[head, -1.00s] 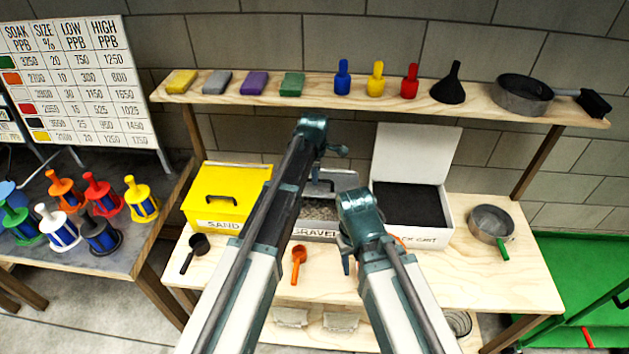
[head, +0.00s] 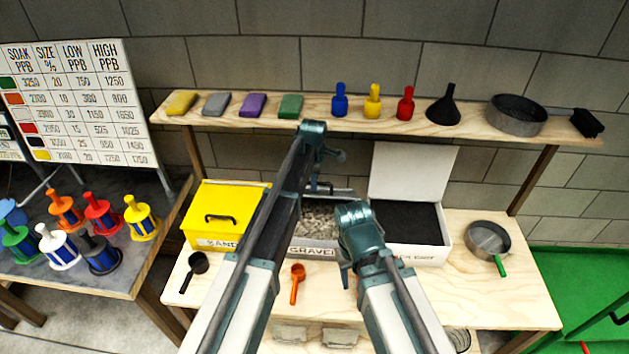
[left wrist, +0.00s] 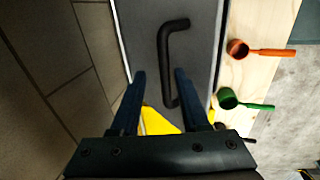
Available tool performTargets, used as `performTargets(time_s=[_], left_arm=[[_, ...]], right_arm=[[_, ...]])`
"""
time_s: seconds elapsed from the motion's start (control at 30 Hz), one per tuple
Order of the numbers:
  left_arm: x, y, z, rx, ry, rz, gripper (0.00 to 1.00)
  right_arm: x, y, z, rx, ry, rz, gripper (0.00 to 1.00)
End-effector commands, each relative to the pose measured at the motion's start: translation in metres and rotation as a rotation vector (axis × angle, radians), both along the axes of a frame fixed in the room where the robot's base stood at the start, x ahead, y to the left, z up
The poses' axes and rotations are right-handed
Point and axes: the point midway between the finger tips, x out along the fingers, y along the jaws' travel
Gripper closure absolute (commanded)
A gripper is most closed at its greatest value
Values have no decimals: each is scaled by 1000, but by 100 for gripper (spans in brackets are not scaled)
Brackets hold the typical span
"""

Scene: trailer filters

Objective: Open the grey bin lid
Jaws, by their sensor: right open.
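The grey bin (head: 312,240), labelled GRAVEL, stands between the yellow and white bins. Its grey lid (left wrist: 205,45) is partly raised; in the head view gravel (head: 318,214) shows beneath it. The lid's black handle (left wrist: 163,60) fills the middle of the left wrist view. My left gripper (left wrist: 160,75) is open at the lid, the lower end of the handle lying between its fingertips. I cannot tell whether they touch. In the head view my left arm hides these fingers. My right gripper (head: 346,276) is open, mostly hidden by its wrist, in front of the bins.
The yellow SAND bin (head: 205,220) is shut on the left. The white bin (head: 432,253) stands open on the right. A shelf (head: 325,105) with blocks, bottles and a funnel runs above. An orange scoop (head: 297,282) and a pan (head: 487,240) lie on the table.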

Motion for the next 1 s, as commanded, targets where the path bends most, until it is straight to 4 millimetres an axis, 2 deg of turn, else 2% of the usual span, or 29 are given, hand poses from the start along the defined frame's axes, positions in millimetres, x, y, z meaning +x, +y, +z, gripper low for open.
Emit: performTargets(time_s=[0.27,0.47,0.67,1.0], left_arm=[[-2,0,1,0,3,0,55],[-4,0,10,0,3,-1,55],[-8,0,31,0,3,-1,55],[-18,0,82,0,2,0,55]], right_arm=[[0,0,1,0,0,0,50],[0,0,10,0,0,-1,50],[0,0,31,1,0,-6,50],[0,0,82,2,0,-13,50]])
